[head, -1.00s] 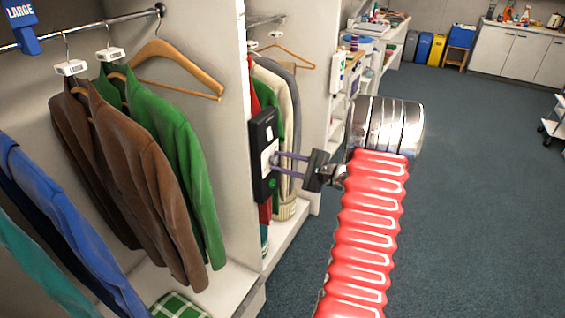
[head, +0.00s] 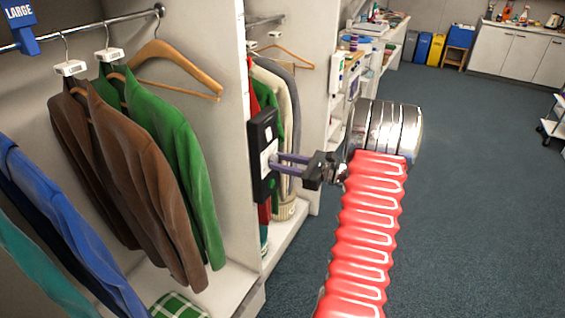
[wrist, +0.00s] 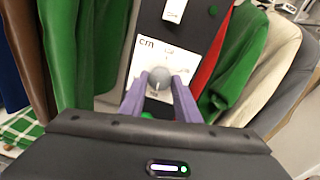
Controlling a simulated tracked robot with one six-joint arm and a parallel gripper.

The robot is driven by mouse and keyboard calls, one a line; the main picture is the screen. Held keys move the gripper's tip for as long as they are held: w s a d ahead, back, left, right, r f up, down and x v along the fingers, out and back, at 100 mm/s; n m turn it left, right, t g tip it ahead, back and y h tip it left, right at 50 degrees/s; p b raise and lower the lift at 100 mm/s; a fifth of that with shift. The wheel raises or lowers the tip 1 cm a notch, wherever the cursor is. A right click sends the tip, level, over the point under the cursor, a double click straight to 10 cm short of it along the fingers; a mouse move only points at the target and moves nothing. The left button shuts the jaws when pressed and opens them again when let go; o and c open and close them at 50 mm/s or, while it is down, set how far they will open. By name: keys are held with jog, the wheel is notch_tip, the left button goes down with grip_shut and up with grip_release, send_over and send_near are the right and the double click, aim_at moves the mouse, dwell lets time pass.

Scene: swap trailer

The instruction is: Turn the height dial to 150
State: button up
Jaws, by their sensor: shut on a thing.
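The height dial (wrist: 159,78) is a grey round knob on a white plate marked "cm" (wrist: 148,50) in the wrist view. The plate sits on a black panel (head: 263,135) fixed to the end of the white partition in the head view. My gripper (head: 274,165) reaches the panel from the right, its two purple fingers pointing at the plate. In the wrist view its fingertips (wrist: 158,86) are shut on the dial, one at each side. The dial's exact setting is too small to read.
Jackets (head: 150,165) hang on a rail left of the partition (head: 228,120). More clothes (head: 285,135) hang behind the panel. A bare wooden hanger (head: 178,62) hangs near the partition. Open blue-grey floor (head: 480,190) lies to the right.

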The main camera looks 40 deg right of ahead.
jog(key=shift+f, duration=0.15)
jog(key=o, duration=1)
jog(key=shift+o, duration=0.2)
jog(key=shift+s+d, duration=0.1)
jog(key=shift+s, duration=0.05)
jog(key=v, duration=1.3)
jog(key=shift+s, duration=0.25)
jog(key=shift+d, duration=0.1)
